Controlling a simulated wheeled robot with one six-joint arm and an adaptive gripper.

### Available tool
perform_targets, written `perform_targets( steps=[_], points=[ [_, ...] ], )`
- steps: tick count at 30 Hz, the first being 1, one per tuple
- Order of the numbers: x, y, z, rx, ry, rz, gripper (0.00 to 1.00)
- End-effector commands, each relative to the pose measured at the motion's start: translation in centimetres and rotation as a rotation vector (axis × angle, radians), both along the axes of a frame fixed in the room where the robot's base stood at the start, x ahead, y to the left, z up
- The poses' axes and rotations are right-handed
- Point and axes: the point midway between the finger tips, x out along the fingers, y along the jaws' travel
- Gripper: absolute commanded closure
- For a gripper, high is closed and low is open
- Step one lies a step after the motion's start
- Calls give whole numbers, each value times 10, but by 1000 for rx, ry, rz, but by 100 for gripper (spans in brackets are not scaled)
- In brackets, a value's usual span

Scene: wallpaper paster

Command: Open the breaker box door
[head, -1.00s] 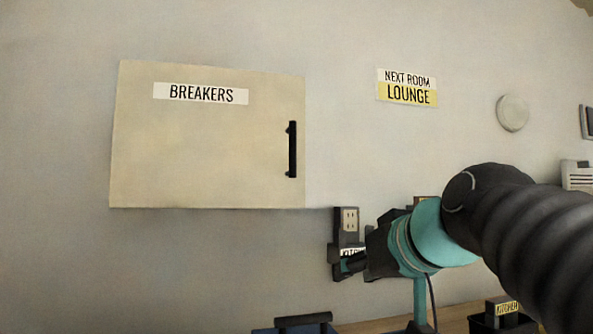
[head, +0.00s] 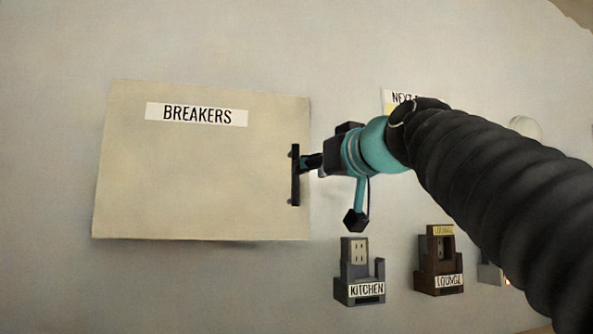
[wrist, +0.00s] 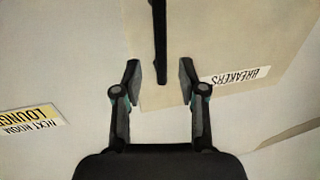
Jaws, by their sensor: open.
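The breaker box door (head: 190,185) is a flat beige panel labelled BREAKERS on the wall, and it looks shut. Its black vertical bar handle (head: 295,192) is near the right edge. My gripper (head: 308,162) is at the handle from the right, covering part of its middle. In the wrist view the open fingers (wrist: 160,80) are apart, with the end of the dark handle (wrist: 160,40) between them. The door (wrist: 215,35) fills the upper middle there. I cannot tell whether a finger touches the handle.
Below on the right are a grey KITCHEN wall holder (head: 358,275) and a brown LOUNGE holder (head: 440,265). A NEXT ROOM LOUNGE sign (wrist: 30,120) is on the wall, partly hidden by my arm in the head view. The wall left of the door is clear.

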Motion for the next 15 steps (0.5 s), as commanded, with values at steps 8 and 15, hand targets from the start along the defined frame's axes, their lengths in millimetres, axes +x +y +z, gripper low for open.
perform_targets(
  steps=[8, 15],
  points=[
    [42, 25, 1, -1, 2, 4, 59],
    [59, 35, 0, 0, 1, 4, 59]
  ],
)
